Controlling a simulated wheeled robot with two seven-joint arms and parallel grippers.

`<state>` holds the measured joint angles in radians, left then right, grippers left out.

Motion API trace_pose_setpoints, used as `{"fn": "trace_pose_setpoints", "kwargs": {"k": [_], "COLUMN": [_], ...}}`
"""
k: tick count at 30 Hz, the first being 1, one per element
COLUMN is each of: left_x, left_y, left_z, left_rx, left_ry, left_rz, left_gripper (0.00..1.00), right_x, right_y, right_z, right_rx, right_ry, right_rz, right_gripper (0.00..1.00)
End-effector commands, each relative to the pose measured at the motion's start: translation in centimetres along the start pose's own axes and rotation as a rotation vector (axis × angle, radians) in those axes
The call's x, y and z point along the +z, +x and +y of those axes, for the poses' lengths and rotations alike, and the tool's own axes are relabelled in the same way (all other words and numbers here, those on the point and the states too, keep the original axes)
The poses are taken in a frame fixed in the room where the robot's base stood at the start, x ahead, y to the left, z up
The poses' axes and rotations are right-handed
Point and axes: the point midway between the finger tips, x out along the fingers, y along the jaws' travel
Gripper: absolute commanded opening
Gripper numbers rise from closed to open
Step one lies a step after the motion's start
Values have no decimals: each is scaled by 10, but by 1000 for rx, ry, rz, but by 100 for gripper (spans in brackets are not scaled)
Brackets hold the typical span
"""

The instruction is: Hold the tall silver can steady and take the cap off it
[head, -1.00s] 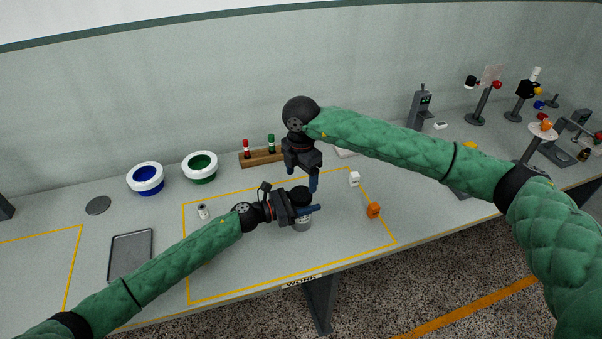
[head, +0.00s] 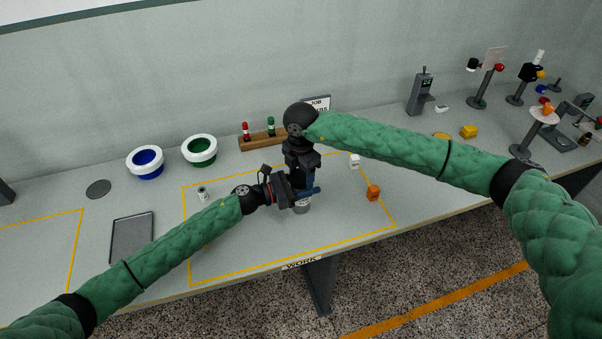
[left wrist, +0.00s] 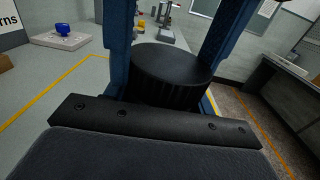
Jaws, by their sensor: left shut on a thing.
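The tall silver can (head: 301,207) stands upright on the table inside the yellow-lined area; only its lower part shows in the head view. My left gripper (head: 303,192) is shut on the can from the left. The black ribbed cap (left wrist: 172,72) sits on top of the can in the left wrist view; in the head view it is hidden behind my grippers. My right gripper (head: 308,180) reaches down from above at the cap. Blue fingers stand on both sides of the cap in the left wrist view; I cannot tell whether they press on it.
An orange block (head: 373,193) and a white block (head: 354,161) lie right of the can. A small white-and-grey piece (head: 202,193) stands to the left.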

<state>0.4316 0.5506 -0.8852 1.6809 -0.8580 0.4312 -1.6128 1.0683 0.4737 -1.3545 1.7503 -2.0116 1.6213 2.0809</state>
Motion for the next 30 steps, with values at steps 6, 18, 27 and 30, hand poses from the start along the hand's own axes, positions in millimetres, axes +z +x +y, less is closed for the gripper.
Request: {"fn": "trace_pose_setpoints", "kwargs": {"k": [6, 18, 27, 30], "left_x": [0, 0, 0, 0], "left_y": [0, -1, -1, -1], "left_z": [1, 1, 2, 1], "left_rx": [1, 2, 3, 2], "left_ry": [0, -1, 0, 0], "left_rz": [1, 1, 1, 1], "left_gripper": [0, 0, 0, 0], "right_x": [0, 0, 0, 0], "right_y": [0, 1, 1, 0], "right_z": [0, -1, -1, -1], "right_rx": [-1, -3, -3, -2], "right_ry": [-6, -291, -299, -299], "right_rz": [0, 1, 1, 1], "right_gripper": [31, 31, 60, 80]}}
